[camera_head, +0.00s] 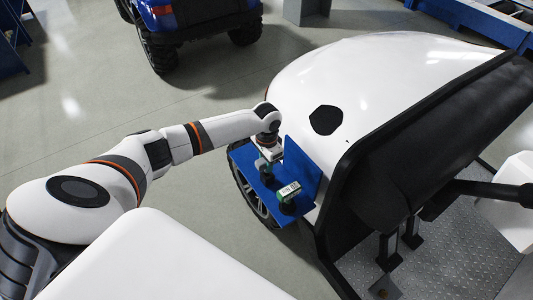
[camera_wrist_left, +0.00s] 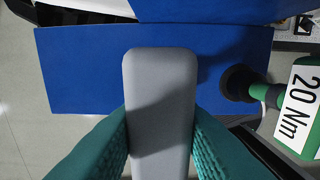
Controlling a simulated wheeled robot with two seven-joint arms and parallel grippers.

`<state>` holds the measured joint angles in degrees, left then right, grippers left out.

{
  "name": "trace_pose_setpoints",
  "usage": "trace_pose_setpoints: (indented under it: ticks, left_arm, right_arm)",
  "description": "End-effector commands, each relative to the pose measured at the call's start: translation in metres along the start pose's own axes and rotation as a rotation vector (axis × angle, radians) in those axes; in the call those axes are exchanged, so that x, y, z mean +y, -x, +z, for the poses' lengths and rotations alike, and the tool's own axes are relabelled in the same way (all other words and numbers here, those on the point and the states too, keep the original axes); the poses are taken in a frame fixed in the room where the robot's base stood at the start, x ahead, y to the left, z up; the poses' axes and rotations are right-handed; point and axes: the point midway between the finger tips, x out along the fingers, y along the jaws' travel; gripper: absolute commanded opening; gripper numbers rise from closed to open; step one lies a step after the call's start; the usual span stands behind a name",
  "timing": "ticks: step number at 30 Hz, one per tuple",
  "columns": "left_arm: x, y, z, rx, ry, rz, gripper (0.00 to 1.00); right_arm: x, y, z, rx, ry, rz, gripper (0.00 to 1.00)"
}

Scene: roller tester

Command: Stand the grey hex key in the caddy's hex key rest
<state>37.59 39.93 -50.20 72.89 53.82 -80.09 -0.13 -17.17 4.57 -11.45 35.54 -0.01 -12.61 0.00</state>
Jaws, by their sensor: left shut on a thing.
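My left gripper (camera_head: 263,166) is over the blue caddy (camera_head: 304,170) at the side of the white cart. In the left wrist view its two teal fingers (camera_wrist_left: 160,140) are shut on a grey, round-ended piece, which I take to be the grey hex key (camera_wrist_left: 160,75). The key's far end lies over the blue caddy surface (camera_wrist_left: 80,65); whether it touches it I cannot tell. The hex key rest cannot be made out. My right gripper is out of view.
A green tool labelled 20 Nm (camera_wrist_left: 300,105) is at the caddy, right of the key; its label also shows in the head view (camera_head: 289,189). A dark round part (camera_wrist_left: 238,83) is beside it. The white cart body (camera_head: 370,75) is close behind the caddy.

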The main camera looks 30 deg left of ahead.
Motion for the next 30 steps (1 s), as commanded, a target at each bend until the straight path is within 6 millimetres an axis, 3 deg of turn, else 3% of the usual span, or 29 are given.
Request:
trace_pose_setpoints:
  ticks: [15, 16, 20, 30]
  left_arm:
    - [0.000, -0.016, 0.001, -0.001, 0.000, -0.001, 0.00]
    - [0.000, -0.015, 0.001, -0.001, 0.000, 0.000, 0.32]
    - [0.000, -0.015, 0.001, -0.001, 0.000, 0.000, 0.53]
    - [0.000, -0.013, 0.000, -0.001, 0.000, 0.000, 0.54]
  right_arm:
    - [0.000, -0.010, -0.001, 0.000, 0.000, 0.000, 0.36]
    - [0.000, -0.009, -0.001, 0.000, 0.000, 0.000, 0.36]
    - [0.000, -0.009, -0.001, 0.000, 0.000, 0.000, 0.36]
    - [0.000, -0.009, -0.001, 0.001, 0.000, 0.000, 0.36]
